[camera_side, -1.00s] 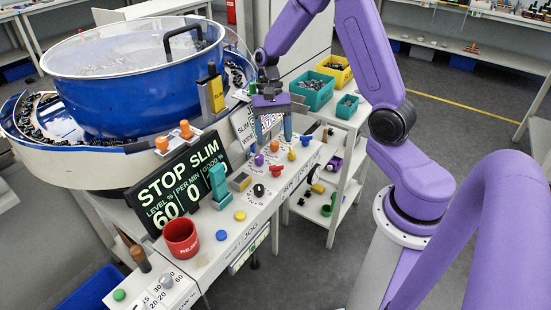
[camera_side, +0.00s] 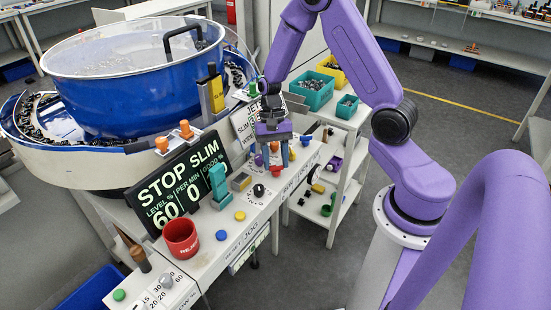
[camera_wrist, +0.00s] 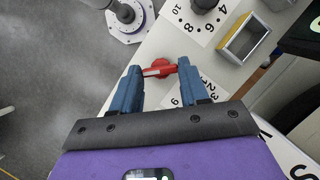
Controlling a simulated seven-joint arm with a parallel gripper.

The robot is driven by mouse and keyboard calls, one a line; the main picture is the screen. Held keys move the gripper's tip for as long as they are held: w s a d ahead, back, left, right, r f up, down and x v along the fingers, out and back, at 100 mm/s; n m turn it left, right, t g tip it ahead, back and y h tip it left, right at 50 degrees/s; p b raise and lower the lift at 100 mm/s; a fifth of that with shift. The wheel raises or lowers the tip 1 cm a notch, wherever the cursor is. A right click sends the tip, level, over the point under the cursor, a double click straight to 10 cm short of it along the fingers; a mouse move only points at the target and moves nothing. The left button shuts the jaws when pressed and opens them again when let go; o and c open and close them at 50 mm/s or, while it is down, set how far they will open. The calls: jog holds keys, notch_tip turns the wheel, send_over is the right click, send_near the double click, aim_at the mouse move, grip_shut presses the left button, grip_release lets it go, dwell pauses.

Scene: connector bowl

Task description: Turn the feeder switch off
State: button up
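A red knob (camera_wrist: 160,68) with a white stripe shows between my fingers in the wrist view, over a numbered white dial. It also shows in the side view (camera_side: 276,171), close below my fingertips. Its label is not readable, so I cannot tell if it is the feeder switch. My gripper (camera_wrist: 160,80) is open, one blue finger on either side of the knob; I cannot tell whether they touch it. In the side view my gripper (camera_side: 275,163) points down over the panel. The black display (camera_side: 180,185) reads STOP SLIM, 60 and 0.
The blue bowl feeder (camera_side: 135,85) stands at left. On the panel are a teal upright part (camera_side: 219,184), a red cup (camera_side: 181,238), a black knob (camera_side: 259,190) and blue (camera_side: 221,235) and yellow (camera_side: 240,215) buttons. A shelf with teal bins (camera_side: 312,92) stands behind.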

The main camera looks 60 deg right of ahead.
jog(key=shift+c, duration=0.4)
jog(key=shift+n, duration=0.3)
jog(key=n, duration=0.2)
jog(key=n+h, duration=0.1)
jog(key=shift+w+a+n+g, duration=0.15)
jog(key=shift+n+g, duration=0.25)
jog(key=n+h, duration=0.1)
jog(key=n, duration=0.1)
jog(key=n+h, duration=0.1)
jog(key=n, duration=0.1)
jog(key=shift+a+n, duration=0.2)
jog(key=shift+n, duration=0.1)
jog(key=n+h, duration=0.1)
jog(key=n, duration=0.3)
jog(key=shift+a+h, duration=0.15)
jog(key=shift+h, duration=0.25)
jog(key=shift+a+n+t+h, duration=0.15)
jog(key=shift+n+h, duration=0.25)
jog(key=shift+n, duration=0.8)
jog(key=shift+n+t+h, duration=0.25)
jog(key=shift+n+h, duration=0.15)
jog(key=shift+n, duration=0.8)
jog(key=o, duration=1.1)
jog(key=shift+c, duration=0.2)
jog(key=shift+r, duration=0.1)
